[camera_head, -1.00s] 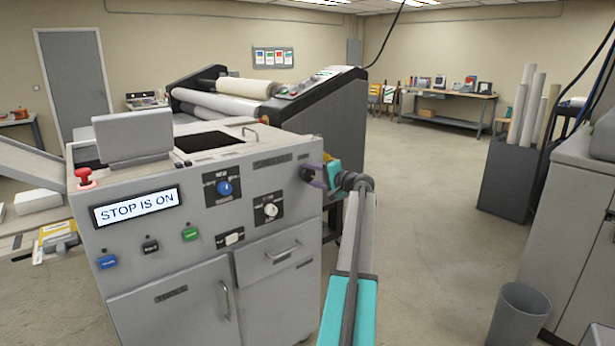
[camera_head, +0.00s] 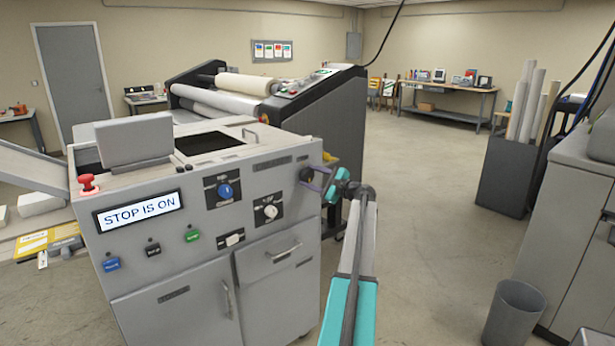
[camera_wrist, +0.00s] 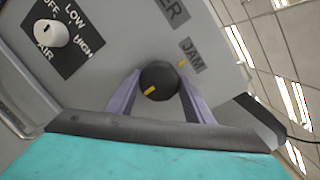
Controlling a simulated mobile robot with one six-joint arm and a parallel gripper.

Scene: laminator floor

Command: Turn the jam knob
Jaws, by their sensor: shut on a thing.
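The jam knob (camera_wrist: 158,78) is a round black knob with a yellow pointer line, beside a "JAM" label on the grey machine panel. In the wrist view its line points down and left, away from a small yellow panel mark at its upper right. My gripper (camera_wrist: 159,84) has its two purple fingers on either side of the knob, shut on it. In the head view my gripper (camera_head: 321,181) reaches the right end of the machine's front panel, and the dark knob (camera_head: 305,174) shows in part beside the fingers.
The machine's display (camera_head: 140,210) reads "STOP IS ON". A red mushroom button (camera_head: 88,183) stands at its left top edge. A white knob marked OFF, LOW and HIGH (camera_wrist: 50,33) is near the jam knob. A grey bin (camera_head: 514,314) stands right; the floor between is clear.

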